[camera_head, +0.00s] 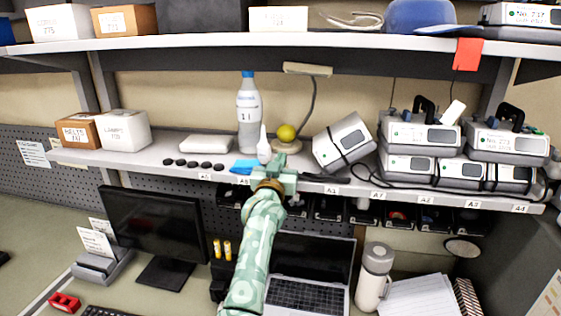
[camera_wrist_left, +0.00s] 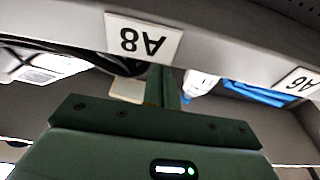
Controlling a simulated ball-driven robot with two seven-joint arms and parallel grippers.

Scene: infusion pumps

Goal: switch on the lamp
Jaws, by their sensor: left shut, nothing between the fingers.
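The lamp has a flat beige head (camera_head: 307,69), a thin curved grey neck (camera_head: 311,100) and a round beige base (camera_head: 291,147) on the middle shelf. Its head looks unlit. A yellow ball (camera_head: 286,132) shows at the base; I cannot tell whether it is part of the lamp. My left gripper (camera_head: 277,162) is shut and empty at the shelf's front edge, just in front of the base. In the left wrist view its fingers (camera_wrist_left: 162,88) point in over the shelf beside a beige piece, perhaps the base. The lamp's switch cannot be made out. My right gripper is not in view.
A large bottle (camera_head: 249,112), a small white nozzle bottle (camera_head: 264,145) and a blue cloth (camera_head: 244,166) are left of the lamp. A tilted pump (camera_head: 343,142) stands close right. The upper shelf (camera_head: 220,41) overhangs. A laptop (camera_head: 310,270) and monitor (camera_head: 153,228) are below.

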